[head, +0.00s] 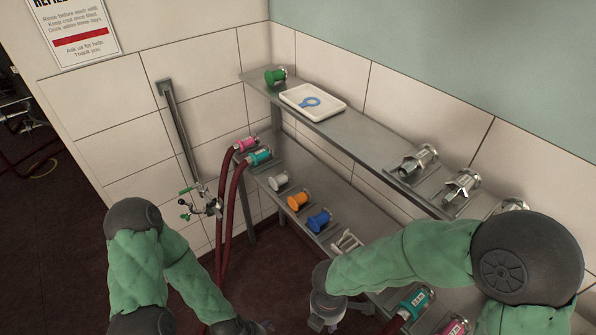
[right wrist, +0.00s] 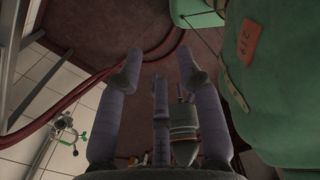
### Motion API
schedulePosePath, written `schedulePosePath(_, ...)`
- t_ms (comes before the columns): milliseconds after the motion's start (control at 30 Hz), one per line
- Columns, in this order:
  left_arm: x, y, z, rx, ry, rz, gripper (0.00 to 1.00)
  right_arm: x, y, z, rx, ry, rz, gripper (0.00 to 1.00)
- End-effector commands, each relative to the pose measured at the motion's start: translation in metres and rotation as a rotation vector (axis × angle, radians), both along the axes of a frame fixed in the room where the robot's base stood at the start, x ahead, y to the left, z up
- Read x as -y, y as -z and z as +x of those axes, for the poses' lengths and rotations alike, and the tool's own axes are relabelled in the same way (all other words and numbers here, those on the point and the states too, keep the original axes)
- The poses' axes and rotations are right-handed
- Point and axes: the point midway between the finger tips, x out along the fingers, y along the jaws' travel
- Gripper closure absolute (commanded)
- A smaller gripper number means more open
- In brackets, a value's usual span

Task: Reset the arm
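My right arm comes in from the right in green padding, and its gripper (head: 328,320) hangs at the bottom, in front of the lower shelf. In the right wrist view the same gripper (right wrist: 157,68) has its fingers spread apart, with no object clearly held. A dark pointed part with an orange band (right wrist: 184,132) shows between the fingers; I cannot tell what it belongs to. My left arm reaches down from the left, and its gripper (head: 262,327) is mostly cut off by the bottom edge.
The upper shelf (head: 360,135) holds a green cap (head: 275,75), a white tray (head: 312,100) with a blue ring tool (head: 311,102), and metal couplings (head: 420,160). The lower shelf has white, orange (head: 298,201) and blue (head: 319,220) caps. Red hoses (head: 226,215) hang beside a wall valve (head: 203,203).

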Motion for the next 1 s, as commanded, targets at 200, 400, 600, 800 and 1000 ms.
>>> schedulePosePath(200, 0.000, 0.013, -0.001, -0.003, 0.000, -0.001, 0.08, -0.006, 0.040, -0.009, -0.076, 0.249, 0.081, 0.64)
schedulePosePath(400, 0.000, 0.029, -0.001, -0.002, 0.000, 0.000, 0.08, -0.014, 0.091, -0.015, -0.172, 0.632, 0.173, 0.64)
schedulePosePath(600, 0.000, 0.052, -0.001, -0.002, 0.000, 0.000, 0.08, -0.014, 0.162, -0.016, -0.281, 1.219, 0.248, 0.64)
schedulePosePath(800, 0.000, 0.071, -0.002, -0.002, 0.000, 0.000, 0.08, 0.003, 0.228, -0.016, -0.334, 1.784, 0.258, 0.64)
schedulePosePath(1000, 0.000, 0.080, -0.002, -0.002, 0.000, 0.000, 0.08, 0.021, 0.266, -0.020, -0.332, 2.122, 0.241, 0.64)
